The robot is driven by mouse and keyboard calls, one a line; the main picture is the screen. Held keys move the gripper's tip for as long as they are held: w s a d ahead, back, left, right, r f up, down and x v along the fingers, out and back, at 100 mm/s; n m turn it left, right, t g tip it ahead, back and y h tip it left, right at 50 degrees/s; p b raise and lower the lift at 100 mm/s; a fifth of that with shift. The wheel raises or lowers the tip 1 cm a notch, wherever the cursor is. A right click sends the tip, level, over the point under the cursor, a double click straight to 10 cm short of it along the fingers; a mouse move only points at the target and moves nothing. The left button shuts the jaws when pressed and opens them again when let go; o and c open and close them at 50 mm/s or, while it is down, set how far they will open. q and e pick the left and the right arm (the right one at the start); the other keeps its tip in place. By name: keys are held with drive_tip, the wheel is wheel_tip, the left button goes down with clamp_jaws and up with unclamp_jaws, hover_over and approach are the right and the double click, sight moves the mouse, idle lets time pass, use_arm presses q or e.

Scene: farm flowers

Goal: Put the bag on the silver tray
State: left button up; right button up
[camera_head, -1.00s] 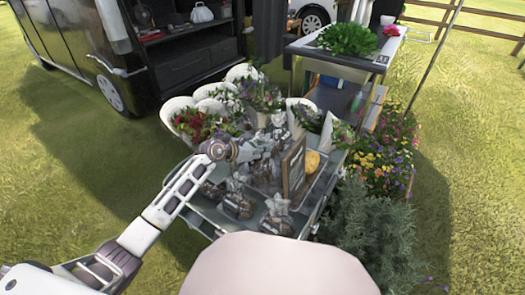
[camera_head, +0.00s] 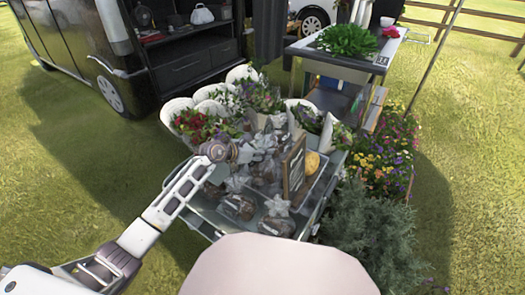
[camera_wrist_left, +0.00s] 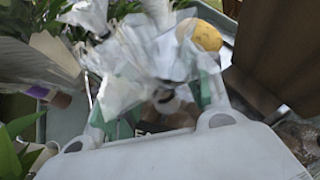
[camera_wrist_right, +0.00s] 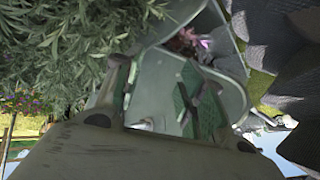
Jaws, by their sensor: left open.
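Several brown bags with silvery, bow-like tops stand on the grey cart; one bag (camera_head: 238,207) is at its front, another (camera_head: 277,222) to the right. A silvery tray (camera_head: 318,190) seems to lie by the dark wooden sign, partly hidden. My left gripper (camera_head: 262,148) is over the middle of the cart. In the left wrist view, my left gripper (camera_wrist_left: 155,92) is open, with a pale crinkled bag top (camera_wrist_left: 150,55) between or just beyond its fingers; contact is unclear. My right gripper (camera_wrist_right: 162,95) is open and empty, with green finger pads; it is outside the head view.
The wooden sign (camera_head: 294,170) and a yellow round thing (camera_head: 312,162) stand right of my left gripper. Flower pots (camera_head: 195,122) crowd the back of the cart. A grey-green bush (camera_head: 370,225) is at the right, close to my right gripper. A table (camera_head: 345,62) stands behind.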

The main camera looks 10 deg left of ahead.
use_arm(q)
drive_tip(key=shift+r, duration=0.1)
drive_tip(key=shift+p+v, duration=0.4)
drive_tip(key=shift+v, duration=0.55)
drive_tip(key=p+v, duration=0.2)
drive_tip(key=v, duration=0.8)
drive_tip(key=shift+p, duration=0.35)
use_arm(e)
wheel_tip(320, 180, up, 7)
drive_tip(key=d+g+h, duration=0.1)
drive_tip(key=shift+s+d+r+n+g, duration=0.15)
drive_tip(key=shift+n+g, duration=0.15)
drive_tip(key=shift+n, duration=0.1)
